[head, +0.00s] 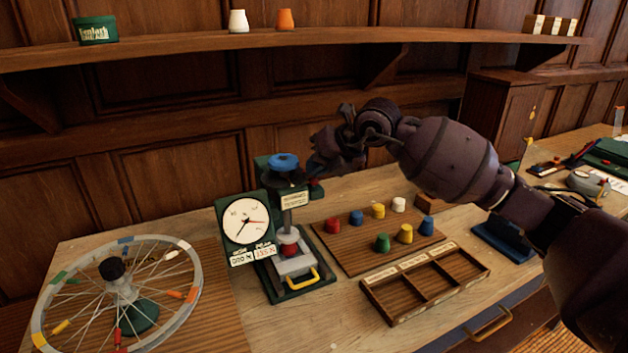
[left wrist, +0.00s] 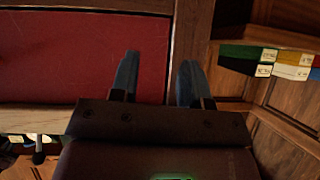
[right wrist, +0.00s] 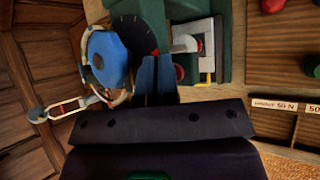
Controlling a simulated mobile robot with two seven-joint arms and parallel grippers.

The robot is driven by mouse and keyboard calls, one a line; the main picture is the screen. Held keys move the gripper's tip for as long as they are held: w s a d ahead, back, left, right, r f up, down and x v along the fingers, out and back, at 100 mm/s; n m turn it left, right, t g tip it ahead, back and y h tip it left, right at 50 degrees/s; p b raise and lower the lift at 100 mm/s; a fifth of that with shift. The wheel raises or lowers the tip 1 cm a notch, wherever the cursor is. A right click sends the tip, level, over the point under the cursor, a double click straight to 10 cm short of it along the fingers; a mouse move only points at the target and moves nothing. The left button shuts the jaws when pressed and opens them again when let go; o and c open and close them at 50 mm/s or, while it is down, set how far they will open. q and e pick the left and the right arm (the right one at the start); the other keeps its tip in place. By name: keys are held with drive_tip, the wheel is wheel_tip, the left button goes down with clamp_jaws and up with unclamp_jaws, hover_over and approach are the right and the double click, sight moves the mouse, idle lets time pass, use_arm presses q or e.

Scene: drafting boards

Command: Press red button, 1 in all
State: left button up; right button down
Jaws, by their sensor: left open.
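A green press stand (head: 300,290) with a round dial (head: 243,221) and a blue knob (head: 284,161) on top stands on the bench. A red rounded piece (head: 289,249) sits low in it, under the plunger; I cannot tell whether it is the button. A dark red part (head: 316,188) shows beside the press head, partly hidden by my arm. My right gripper (head: 335,152) is just right of the blue knob, its fingers together and apparently empty. In the right wrist view the fingers (right wrist: 156,78) point towards the press, beside the blue knob (right wrist: 106,56). My left gripper (left wrist: 157,78) is open and empty.
A spoked wheel (head: 117,295) stands at left. A wooden board (head: 350,262) with several coloured pegs and an empty divided tray (head: 425,284) lie right of the press. A shelf (head: 200,47) runs above. My left gripper faces a red panel (left wrist: 80,60).

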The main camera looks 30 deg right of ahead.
drive_tip(key=shift+s+f, duration=0.15)
drive_tip(key=shift+f, duration=0.55)
drive_tip(key=shift+s+f, duration=0.1)
drive_tip(key=shift+f, duration=0.2)
drive_tip(key=shift+a+r, duration=0.1)
idle(0.3)
drive_tip(key=shift+a+r, duration=0.1)
drive_tip(key=shift+r, duration=0.45)
drive_tip(key=shift+r, duration=0.2)
drive_tip(key=shift+w+a+r+p, duration=0.15)
drive_tip(key=shift+r+p, duration=0.3)
drive_tip(key=shift+r, duration=0.3)
drive_tip(key=shift+w+d+r+p, duration=0.1)
drive_tip(key=shift+r+p, duration=0.35)
drive_tip(key=shift+r, duration=0.3)
drive_tip(key=shift+r+p, duration=0.6)
drive_tip(key=shift+r, duration=0.6)
